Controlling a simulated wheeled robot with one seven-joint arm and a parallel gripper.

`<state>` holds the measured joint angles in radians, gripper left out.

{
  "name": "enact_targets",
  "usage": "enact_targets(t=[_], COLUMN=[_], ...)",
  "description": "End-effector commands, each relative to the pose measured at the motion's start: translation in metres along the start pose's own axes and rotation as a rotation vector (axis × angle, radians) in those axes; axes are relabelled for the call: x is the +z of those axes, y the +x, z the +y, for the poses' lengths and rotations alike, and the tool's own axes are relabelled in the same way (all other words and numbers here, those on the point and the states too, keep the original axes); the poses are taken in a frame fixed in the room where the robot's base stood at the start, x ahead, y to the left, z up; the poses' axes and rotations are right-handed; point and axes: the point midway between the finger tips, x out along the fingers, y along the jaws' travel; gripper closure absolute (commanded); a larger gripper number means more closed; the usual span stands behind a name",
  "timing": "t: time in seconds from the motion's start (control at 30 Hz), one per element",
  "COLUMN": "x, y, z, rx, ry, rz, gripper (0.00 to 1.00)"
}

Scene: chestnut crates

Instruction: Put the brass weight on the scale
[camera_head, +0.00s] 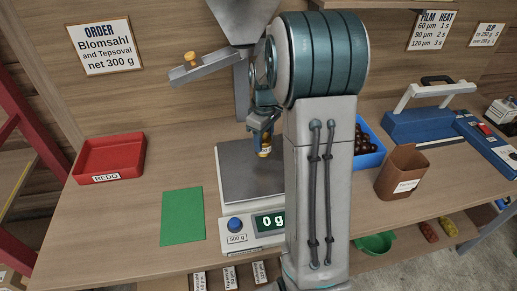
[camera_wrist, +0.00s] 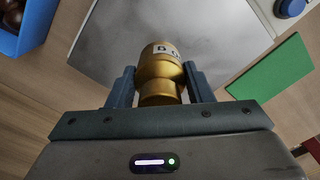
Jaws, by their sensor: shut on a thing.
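My gripper (camera_wrist: 160,88) is shut on the brass weight (camera_wrist: 160,68), a gold cylinder with a narrow neck and a white label. The weight also shows in the head view (camera_head: 265,151), below my fingers and over the scale's plate. The scale (camera_head: 233,177) has a grey steel plate, and its green display (camera_head: 270,221) reads 0 g. The plate also shows in the wrist view (camera_wrist: 215,30) behind the weight. I cannot tell how large the gap between weight and plate is. My arm hides the right part of the scale.
A blue knob (camera_head: 235,224) marked 500 g is on the scale's front left. A green mat (camera_head: 183,216) and a red REDO tray (camera_head: 110,158) lie left. A blue crate (camera_head: 369,158) of chestnuts and a brown bag (camera_head: 401,172) stand right. A metal chute (camera_head: 243,20) hangs above.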

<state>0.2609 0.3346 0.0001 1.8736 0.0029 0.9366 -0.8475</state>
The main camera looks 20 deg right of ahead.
Motion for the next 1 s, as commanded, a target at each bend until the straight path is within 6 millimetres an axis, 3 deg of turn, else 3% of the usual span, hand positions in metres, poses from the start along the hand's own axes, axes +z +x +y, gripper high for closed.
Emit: enact_targets(t=[0.23,0.5,0.93,0.97,1.0], x=[-0.012,-0.012,-0.012,-0.012,-0.012], y=[0.013,0.046,0.054,0.053,0.053], z=[-0.012,-0.013,-0.012,-0.012,-0.012], rx=[0.000,-0.001,0.001,0.000,0.000], ry=[0.001,-0.001,-0.001,-0.001,-0.001], rz=[0.000,-0.001,0.001,0.000,0.000], gripper=[0.93,0.93,0.93,0.45,0.34])
